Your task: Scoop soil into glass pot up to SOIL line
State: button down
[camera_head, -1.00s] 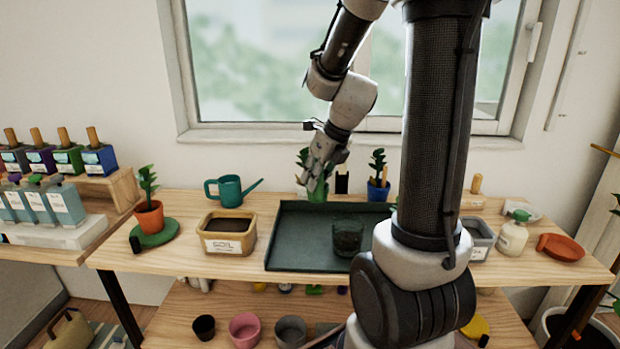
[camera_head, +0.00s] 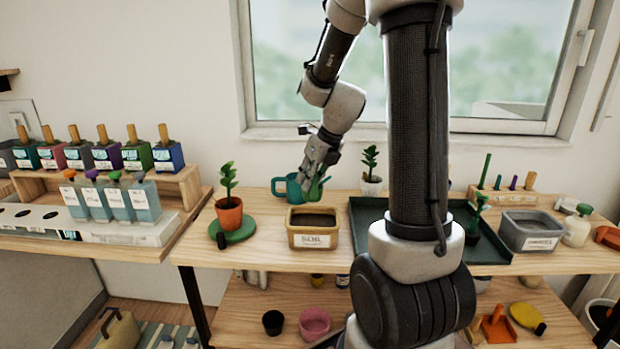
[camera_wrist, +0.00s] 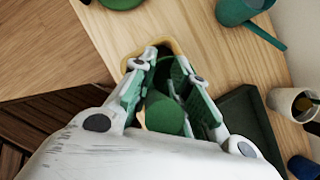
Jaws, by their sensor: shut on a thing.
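My gripper (camera_head: 318,172) is shut on a green scoop (camera_head: 314,190), held in the air behind the soil bin and in front of the teal watering can. The scoop (camera_wrist: 165,113) fills the gap between the fingers in the wrist view. The tan soil bin (camera_head: 312,241), labelled SOIL, holds dark soil (camera_head: 312,220). Its rim (camera_wrist: 128,62) shows partly past the fingers in the wrist view. The glass pot is not visible now; my arm covers part of the dark green tray (camera_head: 364,212). Whether the scoop holds soil cannot be seen.
A teal watering can (camera_head: 284,188) stands behind the bin. A terracotta potted plant (camera_head: 229,213) is left of it, and a white potted plant (camera_head: 371,187) is behind the tray. A grey bin (camera_head: 530,235) stands right. Bare tabletop (camera_head: 265,255) shows left of the soil bin.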

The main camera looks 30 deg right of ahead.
jog(key=shift+f, duration=5.4)
jog(key=shift+r, duration=0.1)
jog(key=shift+r, duration=5.2)
jog(key=shift+r, duration=0.1)
